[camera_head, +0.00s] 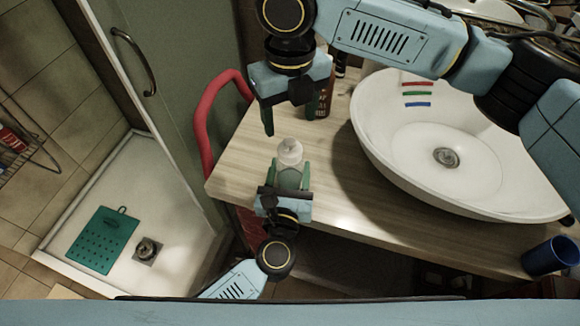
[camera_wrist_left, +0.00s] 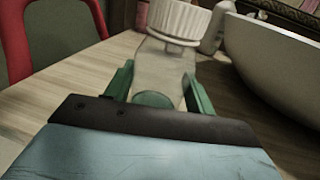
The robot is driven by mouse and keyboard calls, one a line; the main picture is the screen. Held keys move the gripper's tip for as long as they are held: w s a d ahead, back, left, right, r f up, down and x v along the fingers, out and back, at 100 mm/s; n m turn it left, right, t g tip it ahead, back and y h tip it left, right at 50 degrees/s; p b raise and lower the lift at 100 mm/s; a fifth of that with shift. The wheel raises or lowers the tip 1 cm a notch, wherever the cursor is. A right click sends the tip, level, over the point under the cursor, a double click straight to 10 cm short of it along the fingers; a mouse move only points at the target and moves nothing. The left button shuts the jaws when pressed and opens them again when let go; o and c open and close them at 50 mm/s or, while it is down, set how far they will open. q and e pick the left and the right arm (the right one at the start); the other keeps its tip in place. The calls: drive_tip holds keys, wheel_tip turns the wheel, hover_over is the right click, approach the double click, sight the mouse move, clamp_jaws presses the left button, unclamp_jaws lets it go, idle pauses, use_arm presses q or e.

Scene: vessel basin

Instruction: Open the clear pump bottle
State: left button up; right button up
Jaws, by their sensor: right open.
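The clear pump bottle (camera_head: 290,176) stands upright near the left end of the wooden counter. Its white pump top (camera_head: 290,152) is on the neck; in the left wrist view the ribbed white cap (camera_wrist_left: 180,18) sits above the clear body (camera_wrist_left: 160,68). My left gripper (camera_head: 291,174) has its green fingers on both sides of the body, and appears shut on it. My right gripper (camera_head: 292,112) is open and empty, above and behind the bottle, apart from the cap. Its right finger is hard to make out against a brown bottle.
The brown bottle (camera_head: 318,103) stands behind my right gripper. A white basin (camera_head: 375,150) fills the counter's right side, with a blue cup (camera_head: 550,256) at the front right. A red curved chair-like frame (camera_head: 203,135) is left of the counter (camera_head: 240,150). The counter between bottle and basin is clear.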

sight(290, 141)
use_arm(q)
clamp_jaws()
use_arm(e)
drive_tip(key=m, duration=1.2)
drive_tip(key=shift+m, duration=0.3)
drive_tip(key=m, duration=1)
drive_tip(key=shift+m, duration=0.4)
drive_tip(key=m, duration=0.3)
drive_tip(key=shift+m, duration=0.4)
drive_tip(key=m, duration=1)
drive_tip(key=shift+m, duration=0.4)
drive_tip(key=m, duration=1.1)
drive_tip(key=shift+f+m, duration=0.3)
drive_tip(key=shift+f, duration=0.2)
wheel_tip(290, 141, down, 7)
